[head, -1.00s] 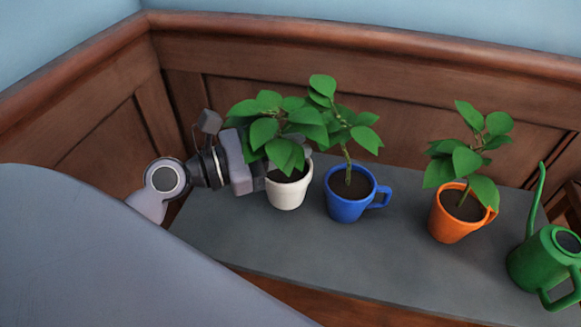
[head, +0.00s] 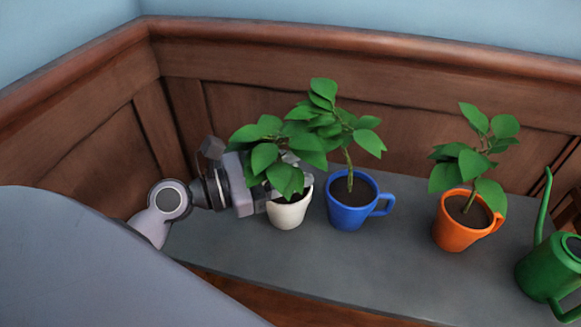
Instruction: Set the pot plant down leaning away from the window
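The white pot (head: 289,212) with a leafy green plant (head: 265,155) is at the left end of the grey shelf top (head: 330,270). Leaves cover its back rim and most of the soil. My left gripper (head: 268,195) reaches in from the left and is shut on the white pot, its fingers partly hidden by pot and leaves. I cannot tell whether the base touches the shelf. The plant's foliage spreads up and to the left of the pot. No window shows in the head view. My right gripper is not in view.
A blue mug (head: 348,212) with a plant stands close to the right of the white pot. An orange mug (head: 456,232) with a plant and a green watering can (head: 548,268) stand farther right. Wood panelling (head: 90,150) closes the back and left. The shelf's front is clear.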

